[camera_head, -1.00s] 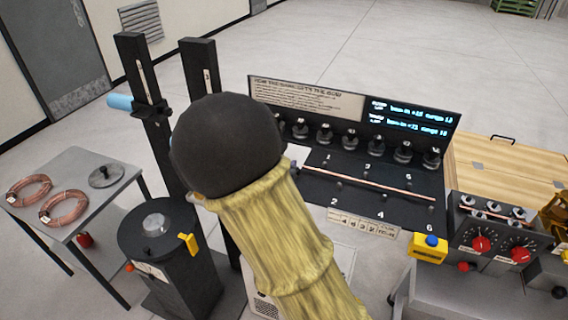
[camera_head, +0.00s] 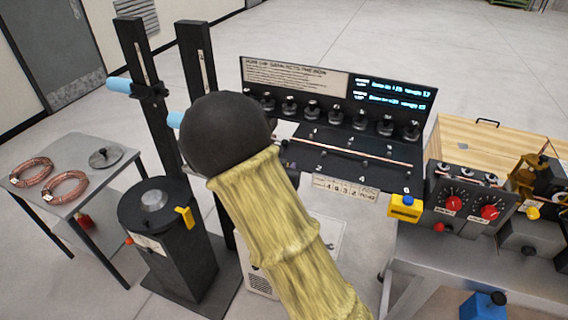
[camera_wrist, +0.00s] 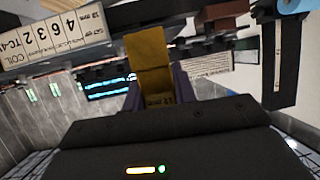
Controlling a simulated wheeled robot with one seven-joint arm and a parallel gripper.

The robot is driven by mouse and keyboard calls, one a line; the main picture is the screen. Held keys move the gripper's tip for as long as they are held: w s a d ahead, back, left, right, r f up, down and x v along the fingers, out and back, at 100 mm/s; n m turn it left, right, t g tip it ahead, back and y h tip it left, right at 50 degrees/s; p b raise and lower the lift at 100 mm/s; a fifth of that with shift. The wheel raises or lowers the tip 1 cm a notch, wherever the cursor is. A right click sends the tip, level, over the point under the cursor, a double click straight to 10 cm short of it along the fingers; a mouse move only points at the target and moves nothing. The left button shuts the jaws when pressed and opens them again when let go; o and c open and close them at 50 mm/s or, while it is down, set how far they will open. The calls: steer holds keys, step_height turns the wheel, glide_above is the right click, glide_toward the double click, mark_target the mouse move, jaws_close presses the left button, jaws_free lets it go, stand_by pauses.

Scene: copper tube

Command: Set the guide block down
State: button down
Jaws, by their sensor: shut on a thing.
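The guide block (camera_wrist: 149,65) is an ochre-yellow block with a small label near its lower end, seen in the wrist view. My gripper (camera_wrist: 158,88) is shut on it, with a dark purple finger on each side. The block is held in front of the bench, and the view does not show whether it touches anything. In the head view my arm's black joint and yellow sleeve hide the gripper and block. A thin copper tube (camera_head: 370,154) lies across the black numbered board (camera_head: 330,170).
A panel (camera_head: 300,75) with a lit display and several black knobs stands behind the board. A yellow box with a blue button (camera_head: 405,207) and a red-knobbed control box (camera_head: 470,200) stand right. Left are two black posts (camera_head: 195,70), a dark cylinder (camera_head: 160,240) and copper coils (camera_head: 65,187).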

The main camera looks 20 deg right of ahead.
steer(key=s+a+f+n+t+y+b, duration=0.1)
steer(key=s+f+n+y, duration=0.1)
steer(key=f, duration=1)
steer(key=s+a+f+n+t+y+b, duration=0.1)
steer(key=s+f+n+y+b, duration=0.1)
steer(key=f, duration=0.9)
steer(key=s+n+y, duration=0.1)
steer(key=y, duration=0.1)
steer(key=shift+a+f+n+y+b, duration=0.2)
steer(key=shift+f+n+y+b, duration=0.1)
steer(key=shift+f+n, duration=0.1)
steer(key=shift+s, duration=0.1)
